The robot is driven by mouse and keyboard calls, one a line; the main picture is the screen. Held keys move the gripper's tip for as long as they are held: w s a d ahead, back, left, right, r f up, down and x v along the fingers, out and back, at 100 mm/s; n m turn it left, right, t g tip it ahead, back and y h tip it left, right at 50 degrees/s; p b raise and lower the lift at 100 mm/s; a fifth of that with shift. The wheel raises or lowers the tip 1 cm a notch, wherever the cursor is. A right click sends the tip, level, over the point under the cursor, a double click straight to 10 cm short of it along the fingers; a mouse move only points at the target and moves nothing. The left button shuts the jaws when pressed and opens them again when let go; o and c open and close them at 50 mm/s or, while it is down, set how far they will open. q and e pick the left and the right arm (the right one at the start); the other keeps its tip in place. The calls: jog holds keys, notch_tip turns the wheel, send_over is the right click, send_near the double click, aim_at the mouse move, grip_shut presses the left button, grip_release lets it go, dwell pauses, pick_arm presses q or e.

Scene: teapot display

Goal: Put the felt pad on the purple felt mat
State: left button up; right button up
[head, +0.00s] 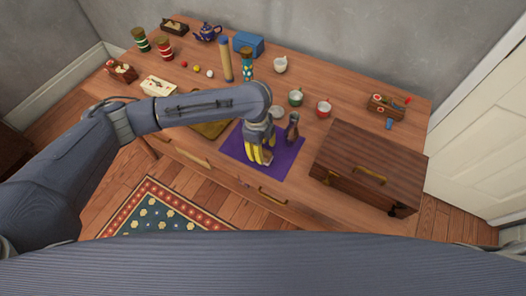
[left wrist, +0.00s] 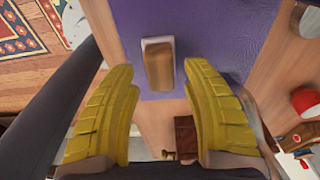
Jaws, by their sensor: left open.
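The purple felt mat (head: 287,164) lies flat near the front middle of the table; it also fills the top of the left wrist view (left wrist: 215,35). The felt pad (left wrist: 160,62), a tan block with a pale face along one side, rests on the mat in the left wrist view. My left gripper (head: 261,158) has yellow fingers and hangs low over the mat. In the left wrist view its fingers (left wrist: 160,76) are spread wide, one on each side of the pad, with gaps between. The gripper mostly covers the pad in the head view. My right gripper is not in view.
A dark vase (head: 292,127) stands at the mat's back edge. A large wooden chest (head: 367,165) is to the right. A tan tray (head: 210,128) lies left of the mat, partly under my arm.

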pick_arm(q)
notch_tip(320, 180, up, 10)
jog(key=a, duration=0.1)
jog(key=shift+w, duration=0.3)
dwell(0.5)
